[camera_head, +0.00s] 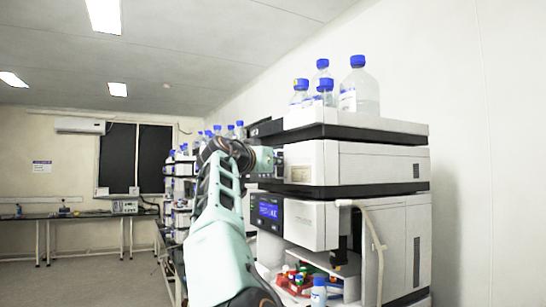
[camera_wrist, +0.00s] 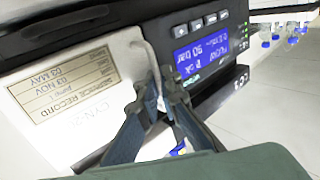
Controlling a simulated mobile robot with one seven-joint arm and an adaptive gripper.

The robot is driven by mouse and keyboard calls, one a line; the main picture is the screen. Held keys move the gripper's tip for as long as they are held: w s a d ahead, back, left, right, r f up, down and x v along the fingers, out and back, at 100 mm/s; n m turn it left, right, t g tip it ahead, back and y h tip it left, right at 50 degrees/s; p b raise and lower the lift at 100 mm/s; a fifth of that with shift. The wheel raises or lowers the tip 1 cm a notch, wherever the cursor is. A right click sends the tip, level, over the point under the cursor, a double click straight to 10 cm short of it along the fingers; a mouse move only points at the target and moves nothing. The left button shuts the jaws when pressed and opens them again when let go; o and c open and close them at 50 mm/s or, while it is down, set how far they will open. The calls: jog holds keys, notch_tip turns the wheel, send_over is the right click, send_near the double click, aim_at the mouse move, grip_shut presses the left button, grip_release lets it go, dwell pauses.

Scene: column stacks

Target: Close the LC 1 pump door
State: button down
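In the wrist view a white front panel (camera_wrist: 85,95) carries a "service record" label reading pump 1; it looks like the pump door. A grey bent strip (camera_wrist: 151,58), perhaps its handle, runs down to my gripper (camera_wrist: 163,82). The fingers are close together with a narrow gap. Whether they hold the strip is unclear. A lit blue display with a bar reading (camera_wrist: 201,51) is beside the panel, upside down. In the head view the white module front (camera_head: 309,160) is just right of my wrist, and my fingertips are not clearly visible.
Blue-capped bottles (camera_head: 360,86) stand on top of the stack. Below is an open bay with small coloured vials (camera_head: 296,279) and a bottle (camera_head: 318,292). A bent beige handle (camera_head: 374,233) juts out at right. Further stacks stand behind my arm; the floor at left is clear.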

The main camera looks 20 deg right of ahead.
jog(key=shift+d+f, duration=0.15)
jog(key=c, duration=2.5)
grip_release()
jog(key=shift+o, duration=0.2)
jog(key=v, duration=1.2)
